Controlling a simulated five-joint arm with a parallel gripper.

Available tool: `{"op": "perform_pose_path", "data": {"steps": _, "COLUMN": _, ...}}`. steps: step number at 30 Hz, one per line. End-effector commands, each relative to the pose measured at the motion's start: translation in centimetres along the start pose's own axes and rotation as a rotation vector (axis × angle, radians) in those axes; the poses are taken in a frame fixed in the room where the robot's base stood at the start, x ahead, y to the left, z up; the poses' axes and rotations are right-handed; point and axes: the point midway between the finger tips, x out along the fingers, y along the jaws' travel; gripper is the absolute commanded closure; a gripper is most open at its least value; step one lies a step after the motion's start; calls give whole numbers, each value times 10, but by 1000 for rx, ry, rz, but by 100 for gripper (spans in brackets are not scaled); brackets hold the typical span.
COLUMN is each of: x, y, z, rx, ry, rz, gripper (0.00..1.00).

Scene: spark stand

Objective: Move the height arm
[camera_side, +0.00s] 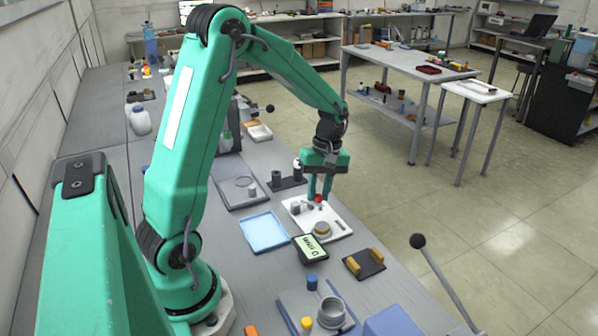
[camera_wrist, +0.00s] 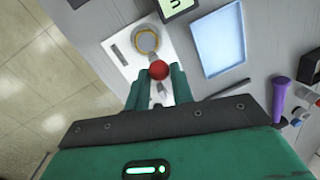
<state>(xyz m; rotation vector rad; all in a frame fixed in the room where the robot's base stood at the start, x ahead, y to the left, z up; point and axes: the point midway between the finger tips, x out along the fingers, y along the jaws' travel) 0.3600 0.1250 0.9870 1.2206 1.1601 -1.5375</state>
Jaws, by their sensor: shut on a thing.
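The spark stand is a white plate (camera_side: 338,222) on the bench, with a brass-coloured ring (camera_side: 322,229) near its front end. In the wrist view the ring (camera_wrist: 146,40) lies at the top of the white plate (camera_wrist: 122,52). A red ball knob (camera_side: 318,198) shows at my fingertips; I take it as the end of the height arm. My gripper (camera_side: 319,192) points down over the plate, its green fingers close together on the knob. In the wrist view the red knob (camera_wrist: 158,70) sits between the fingertips of my gripper (camera_wrist: 158,78). The rest of the height arm is mostly hidden by the fingers.
A light blue tray (camera_side: 264,232) and a black device with a display (camera_side: 310,249) stand beside the plate. A dark block with brass pieces (camera_side: 364,262) is at the front right. A dark holder with cylinders (camera_side: 287,182) stands behind. A purple-handled tool (camera_wrist: 281,98) lies at right.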

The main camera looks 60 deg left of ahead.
Motion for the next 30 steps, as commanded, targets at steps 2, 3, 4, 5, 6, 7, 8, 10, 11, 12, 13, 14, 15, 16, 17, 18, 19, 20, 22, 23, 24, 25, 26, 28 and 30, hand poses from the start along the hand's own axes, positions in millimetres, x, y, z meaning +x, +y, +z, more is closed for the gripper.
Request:
{"op": "perform_pose_path", "data": {"steps": 2, "x": -3, "y": -3, "z": -6, "rx": -7, "ry": -4, "rz": -1, "gripper": 100}}
{"op": "perform_pose_path", "data": {"steps": 3, "x": -4, "y": -4, "z": -8, "rx": -7, "ry": -6, "rz": -1, "gripper": 100}}
{"op": "perform_pose_path", "data": {"steps": 4, "x": -5, "y": -5, "z": -9, "rx": -7, "ry": -6, "rz": 0, "gripper": 100}}
{"op": "perform_pose_path", "data": {"steps": 5, "x": -6, "y": -5, "z": -10, "rx": -7, "ry": -7, "rz": 0, "gripper": 100}}
{"op": "perform_pose_path", "data": {"steps": 6, "x": -7, "y": -6, "z": -12, "rx": -7, "ry": -8, "rz": 0, "gripper": 100}}
{"op": "perform_pose_path", "data": {"steps": 7, "x": -7, "y": -6, "z": -12, "rx": -7, "ry": -8, "rz": 0, "gripper": 100}}
{"op": "perform_pose_path", "data": {"steps": 8, "x": -8, "y": -6, "z": -13, "rx": -7, "ry": -9, "rz": 0, "gripper": 100}}
{"op": "perform_pose_path", "data": {"steps": 10, "x": -8, "y": -7, "z": -14, "rx": -7, "ry": -10, "rz": -1, "gripper": 100}}
{"op": "perform_pose_path", "data": {"steps": 11, "x": -8, "y": -8, "z": -15, "rx": -6, "ry": -11, "rz": -2, "gripper": 100}}
{"op": "perform_pose_path", "data": {"steps": 12, "x": -8, "y": -8, "z": -15, "rx": -6, "ry": -12, "rz": -2, "gripper": 100}}
{"op": "perform_pose_path", "data": {"steps": 13, "x": -8, "y": -8, "z": -15, "rx": -6, "ry": -12, "rz": -3, "gripper": 100}}
{"op": "perform_pose_path", "data": {"steps": 14, "x": -8, "y": -8, "z": -15, "rx": -6, "ry": -12, "rz": -3, "gripper": 100}}
{"op": "perform_pose_path", "data": {"steps": 15, "x": -8, "y": -8, "z": -15, "rx": -6, "ry": -13, "rz": -4, "gripper": 100}}
{"op": "perform_pose_path", "data": {"steps": 16, "x": -8, "y": -8, "z": -15, "rx": -6, "ry": -13, "rz": -4, "gripper": 100}}
{"op": "perform_pose_path", "data": {"steps": 17, "x": -8, "y": -9, "z": -15, "rx": -6, "ry": -14, "rz": -5, "gripper": 100}}
{"op": "perform_pose_path", "data": {"steps": 18, "x": -8, "y": -9, "z": -15, "rx": -6, "ry": -14, "rz": -5, "gripper": 100}}
{"op": "perform_pose_path", "data": {"steps": 19, "x": -8, "y": -9, "z": -15, "rx": -6, "ry": -14, "rz": -6, "gripper": 100}}
{"op": "perform_pose_path", "data": {"steps": 20, "x": -8, "y": -9, "z": -15, "rx": -6, "ry": -14, "rz": -6, "gripper": 100}}
{"op": "perform_pose_path", "data": {"steps": 22, "x": -8, "y": -9, "z": -15, "rx": -6, "ry": -15, "rz": -7, "gripper": 100}}
{"op": "perform_pose_path", "data": {"steps": 23, "x": -8, "y": -9, "z": -15, "rx": -6, "ry": -15, "rz": -7, "gripper": 100}}
{"op": "perform_pose_path", "data": {"steps": 24, "x": -8, "y": -9, "z": -15, "rx": -6, "ry": -15, "rz": -8, "gripper": 74}}
{"op": "perform_pose_path", "data": {"steps": 25, "x": -8, "y": -9, "z": -14, "rx": -6, "ry": -16, "rz": -8, "gripper": 68}}
{"op": "perform_pose_path", "data": {"steps": 26, "x": -8, "y": -9, "z": -14, "rx": -6, "ry": -15, "rz": -7, "gripper": 62}}
{"op": "perform_pose_path", "data": {"steps": 28, "x": -8, "y": -8, "z": -14, "rx": -5, "ry": -14, "rz": -6, "gripper": 56}}
{"op": "perform_pose_path", "data": {"steps": 30, "x": -9, "y": -8, "z": -14, "rx": -4, "ry": -13, "rz": -4, "gripper": 56}}
